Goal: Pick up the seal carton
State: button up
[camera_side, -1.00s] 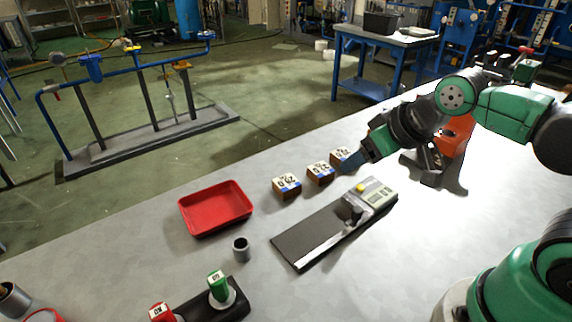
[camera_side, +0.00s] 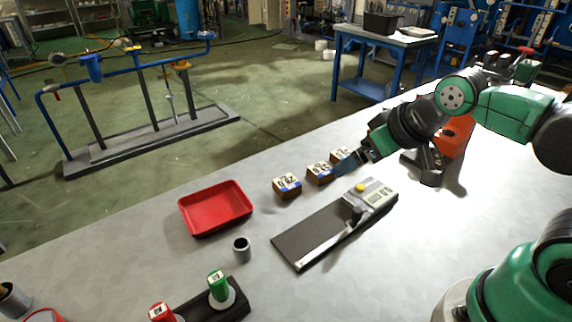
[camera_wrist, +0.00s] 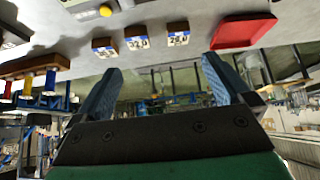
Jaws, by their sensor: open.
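Three small brown cartons with white-and-blue labels stand in a row on the grey table: a near one (camera_side: 287,187), a middle one (camera_side: 320,174) and a far one (camera_side: 340,155). I cannot read which is the seal carton. All three also show in the wrist view: one at left (camera_wrist: 105,47), one in the middle (camera_wrist: 137,38) and one at right (camera_wrist: 178,34). My gripper (camera_side: 347,167) is open and beside the far carton, partly hiding it in the side view. In the wrist view my gripper (camera_wrist: 160,66) has its blue fingers spread with no carton between them.
A red tray (camera_side: 215,209) stands left of the cartons. A dark board with a grey device (camera_side: 378,197) lies in front of them. A small grey cup (camera_side: 241,249) and a black holder with green (camera_side: 217,285) and red-topped items are nearer.

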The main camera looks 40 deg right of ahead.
jog(key=m+g, duration=0.1)
jog(key=g, duration=0.2)
send_over(344, 154)
jog(key=s, duration=0.2)
jog(key=f, duration=0.8)
jog(key=shift+s+a, duration=0.2)
jog(key=shift+w+d+f, duration=0.2)
jog(key=shift+f, duration=0.25)
jog(key=shift+x, duration=2.5)
jog(key=shift+r, duration=0.1)
jog(key=c, duration=1.3)
jog(key=shift+c, duration=0.2)
